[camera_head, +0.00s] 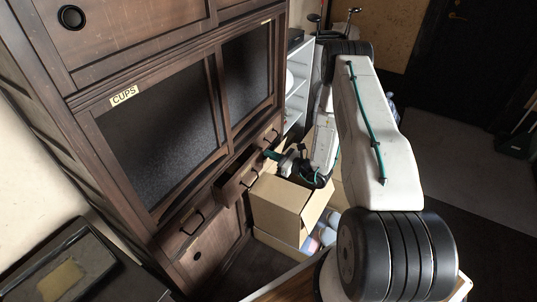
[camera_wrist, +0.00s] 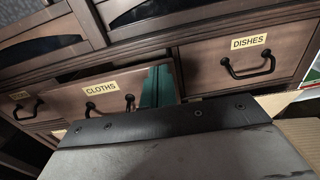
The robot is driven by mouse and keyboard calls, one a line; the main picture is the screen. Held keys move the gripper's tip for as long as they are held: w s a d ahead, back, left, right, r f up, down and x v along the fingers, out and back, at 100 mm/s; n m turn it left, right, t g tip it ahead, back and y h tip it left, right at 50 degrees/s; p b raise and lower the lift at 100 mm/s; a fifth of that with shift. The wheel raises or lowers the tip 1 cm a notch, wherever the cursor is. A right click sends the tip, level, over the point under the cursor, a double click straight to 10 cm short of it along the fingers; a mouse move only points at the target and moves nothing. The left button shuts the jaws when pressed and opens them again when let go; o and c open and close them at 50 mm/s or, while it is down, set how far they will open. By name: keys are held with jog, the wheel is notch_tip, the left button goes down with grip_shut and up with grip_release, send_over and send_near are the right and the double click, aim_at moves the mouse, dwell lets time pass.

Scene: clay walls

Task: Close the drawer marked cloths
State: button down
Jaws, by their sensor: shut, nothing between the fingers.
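The drawer marked cloths (camera_wrist: 110,88) shows in the wrist view with a tan label and a dark bow handle (camera_wrist: 108,104). It stands out from the cabinet, partly open; in the head view it is the middle drawer of the row (camera_head: 232,180), its interior partly visible. My gripper's teal fingers (camera_wrist: 157,87) are shut and empty, in front of the right part of the cloths drawer front. In the head view my gripper (camera_head: 272,155) is near the drawer's right end. I cannot tell whether it touches the front.
The drawer marked dishes (camera_wrist: 235,60) is shut on the right. Another drawer (camera_wrist: 22,103) is on the left, its label hard to read. An open cardboard box (camera_head: 283,203) stands close in front of the cabinet, under my arm. A white shelf (camera_head: 297,85) stands beyond the cabinet.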

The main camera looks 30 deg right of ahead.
jog(key=v, duration=1.1)
jog(key=shift+s+d+f, duration=0.15)
jog(key=shift+s+f, duration=0.05)
